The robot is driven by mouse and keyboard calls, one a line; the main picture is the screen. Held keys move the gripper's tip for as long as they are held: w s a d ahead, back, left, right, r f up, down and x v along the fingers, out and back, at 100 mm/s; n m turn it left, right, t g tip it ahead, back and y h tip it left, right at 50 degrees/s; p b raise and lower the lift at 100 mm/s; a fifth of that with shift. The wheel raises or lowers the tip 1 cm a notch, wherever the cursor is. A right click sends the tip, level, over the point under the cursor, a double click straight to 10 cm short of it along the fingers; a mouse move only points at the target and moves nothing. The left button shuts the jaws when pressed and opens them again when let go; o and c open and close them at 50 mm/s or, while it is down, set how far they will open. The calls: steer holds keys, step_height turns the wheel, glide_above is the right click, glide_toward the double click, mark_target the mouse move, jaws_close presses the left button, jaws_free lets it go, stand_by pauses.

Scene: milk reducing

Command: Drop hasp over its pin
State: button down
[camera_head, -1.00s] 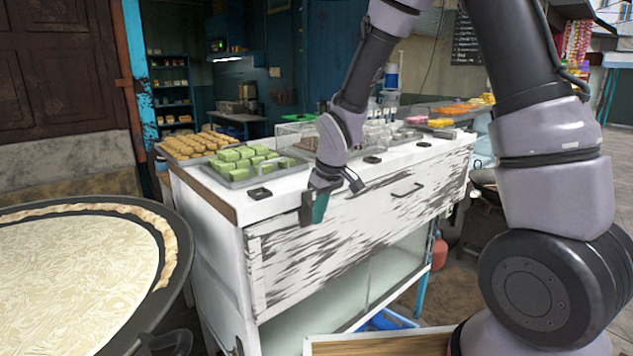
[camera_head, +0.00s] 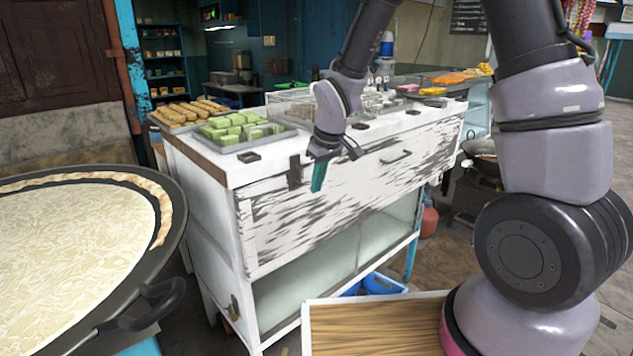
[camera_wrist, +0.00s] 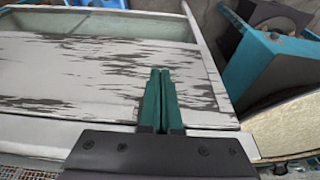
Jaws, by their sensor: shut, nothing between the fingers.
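A dark strap-like piece, which looks like the hasp (camera_head: 295,172), lies upright against the upper left of the white, worn front panel (camera_head: 340,205) of the stall counter. I cannot make out its pin or whether the hasp is around it. My gripper (camera_head: 318,178) is just right of the hasp, in front of the panel, pointing down, with a visible gap to the hasp. In the wrist view, my gripper's teal fingers (camera_wrist: 161,78) are together and empty over the worn white panel (camera_wrist: 80,75). The hasp does not show there.
Dark flat plates (camera_head: 249,157) sit along the counter's front edge. A tray of green sweets (camera_head: 215,139) stands on top, with glass jars behind. A panel handle (camera_head: 396,158) is to the right. A large round pan (camera_head: 60,240) stands at left. Open space lies before the panel.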

steer(key=s+d, duration=0.6)
steer(key=s, duration=0.1)
steer(key=shift+s, duration=0.25)
steer(key=s+d+r+m+t, duration=0.1)
steer(key=s+d+r+m, duration=0.2)
steer(key=r, duration=0.6)
steer(key=s+d+r+m+t, duration=0.2)
steer(key=d+r+m, duration=0.3)
steer(key=r, duration=0.3)
steer(key=s+d+r+m+t, duration=0.1)
steer(key=s+d+r+m, duration=0.2)
steer(key=d+r, duration=0.3)
step_height(320, 180, up, 4)
steer(key=shift+s+f+m+t, duration=0.15)
steer(key=shift+s+m+t, duration=0.2)
steer(key=shift+s, duration=0.2)
